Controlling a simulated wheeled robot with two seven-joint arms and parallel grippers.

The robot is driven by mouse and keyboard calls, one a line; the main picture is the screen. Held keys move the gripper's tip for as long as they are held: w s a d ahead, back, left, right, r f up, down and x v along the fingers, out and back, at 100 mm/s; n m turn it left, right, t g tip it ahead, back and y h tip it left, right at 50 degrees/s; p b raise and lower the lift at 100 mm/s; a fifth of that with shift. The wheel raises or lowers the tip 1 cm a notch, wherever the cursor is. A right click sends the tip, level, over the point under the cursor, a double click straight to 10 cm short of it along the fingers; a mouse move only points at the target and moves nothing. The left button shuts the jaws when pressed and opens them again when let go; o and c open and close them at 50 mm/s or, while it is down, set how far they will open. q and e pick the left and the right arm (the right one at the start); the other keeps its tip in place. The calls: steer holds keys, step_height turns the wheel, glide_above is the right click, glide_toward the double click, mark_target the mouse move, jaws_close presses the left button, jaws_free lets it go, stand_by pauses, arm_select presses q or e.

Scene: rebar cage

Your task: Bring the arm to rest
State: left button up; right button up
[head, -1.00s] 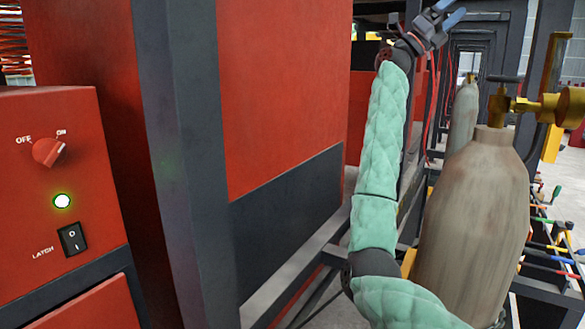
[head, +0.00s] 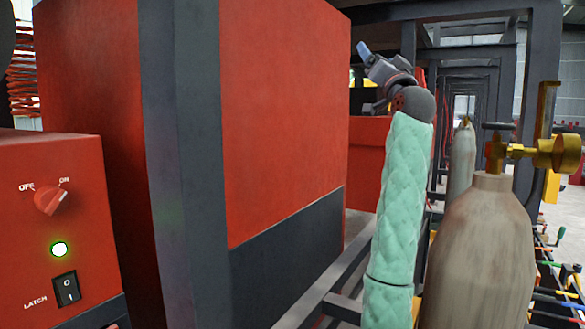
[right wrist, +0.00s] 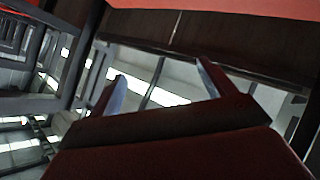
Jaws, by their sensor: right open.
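My right arm, in a green quilted sleeve, stands upright in the middle right of the head view. Its gripper (head: 366,54) is at the top, in front of the dark frame and beside the large red cabinet. Only part of its fingers shows there, with a blue tip. In the right wrist view the two fingers of my right gripper (right wrist: 162,82) are apart with nothing between them. My left gripper is not in view.
A red panel (head: 25,240) at left has a knob (head: 52,199) toward ON, a lit lamp (head: 59,249) and a latch switch (head: 66,288). The red cabinet (head: 280,110) fills the centre. A gas cylinder (head: 480,255) with a brass valve (head: 497,150) stands close right of my arm.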

steer(key=s+a+f+n+g+h, duration=0.1)
steer(key=s+f+g, duration=0.3)
steer(key=f, duration=1.3)
steer(key=s+a+f+n+g+h, duration=0.15)
steer(key=s+f+g, duration=0.3)
steer(key=f, duration=1.25)
steer(key=s+a+f+n+g, duration=0.15)
steer(key=s+f+g, duration=0.3)
steer(key=f, duration=1.25)
steer(key=s+f+g, duration=0.3)
steer(key=s+f, duration=1.1)
steer(key=s+a+f+g, duration=0.1)
steer(key=s+f+g, duration=0.3)
steer(key=s+f, duration=1)
steer(key=s+a+f+g+h, duration=0.1)
steer(key=s+f+g, duration=0.2)
steer(key=s+f, duration=1.1)
steer(key=shift+s+a+f+g, duration=0.1)
steer(key=shift+s+f+g, duration=0.05)
steer(key=shift+f, duration=0.25)
steer(key=shift+s+a+f+g, duration=0.1)
steer(key=shift+f+g, duration=0.05)
steer(key=shift+f, duration=0.25)
